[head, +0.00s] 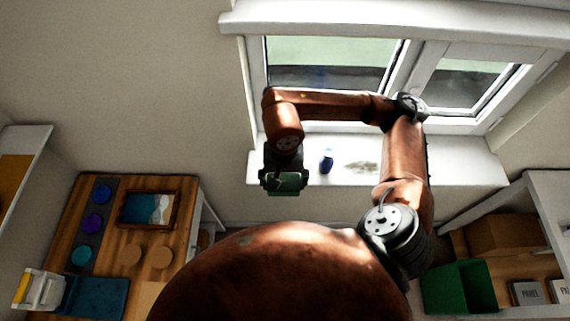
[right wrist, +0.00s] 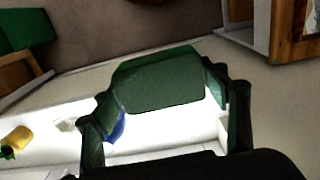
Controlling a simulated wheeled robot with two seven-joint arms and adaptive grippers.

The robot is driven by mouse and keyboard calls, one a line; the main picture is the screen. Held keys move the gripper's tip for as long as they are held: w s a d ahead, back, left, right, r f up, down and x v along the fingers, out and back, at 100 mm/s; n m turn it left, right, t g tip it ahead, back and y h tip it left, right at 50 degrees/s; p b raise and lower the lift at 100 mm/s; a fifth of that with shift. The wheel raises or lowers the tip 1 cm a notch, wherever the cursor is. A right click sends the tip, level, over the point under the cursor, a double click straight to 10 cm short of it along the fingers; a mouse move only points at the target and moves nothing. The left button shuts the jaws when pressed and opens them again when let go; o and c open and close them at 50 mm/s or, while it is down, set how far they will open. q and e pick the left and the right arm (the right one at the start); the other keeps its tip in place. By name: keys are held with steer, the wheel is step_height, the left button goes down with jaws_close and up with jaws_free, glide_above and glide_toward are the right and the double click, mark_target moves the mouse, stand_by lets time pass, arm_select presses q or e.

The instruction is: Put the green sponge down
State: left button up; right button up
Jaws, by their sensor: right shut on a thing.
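The green sponge (head: 287,183) is held in my right gripper (head: 283,178) at the left end of the white windowsill (head: 440,171). In the right wrist view, the sponge (right wrist: 160,82) is a dark green block. The fingers of my right gripper (right wrist: 161,98) close on its two sides. The bright sill shows below the sponge in that view, and I cannot tell whether the two touch. My left gripper is not in view.
A small blue bottle (head: 326,161) stands on the sill right of my gripper. A greyish smear (head: 361,167) lies farther right. A wooden table (head: 112,188) with a picture and coloured pots is at left. A green bin (head: 459,288) is at right.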

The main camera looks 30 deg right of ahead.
steer(key=shift+w+d, duration=0.1)
steer(key=shift+d, duration=0.1)
steer(key=w+d+f+p, duration=0.1)
steer(key=w+d+f, duration=0.1)
steer(key=w, duration=0.1)
steer(key=w+d+f+p, duration=0.1)
steer(key=w+d+f, duration=0.1)
steer(key=w+f, duration=0.1)
steer(key=w+d+f+p, duration=0.2)
steer(key=w+f, duration=0.1)
steer(key=w, duration=0.1)
steer(key=shift+w+d+f, duration=0.1)
steer(key=shift+w+d, duration=0.05)
steer(key=shift+w, duration=0.05)
steer(key=shift+w+d+f, duration=0.25)
steer(key=shift+w+f, duration=0.05)
steer(key=shift+f, duration=0.2)
step_height(320, 180, down, 3)
steer(key=shift+w+r+p, duration=0.1)
steer(key=shift+w+p, duration=0.05)
steer(key=shift+p, duration=0.8)
steer(key=shift+f, duration=0.3)
steer(key=shift+d+f, duration=0.1)
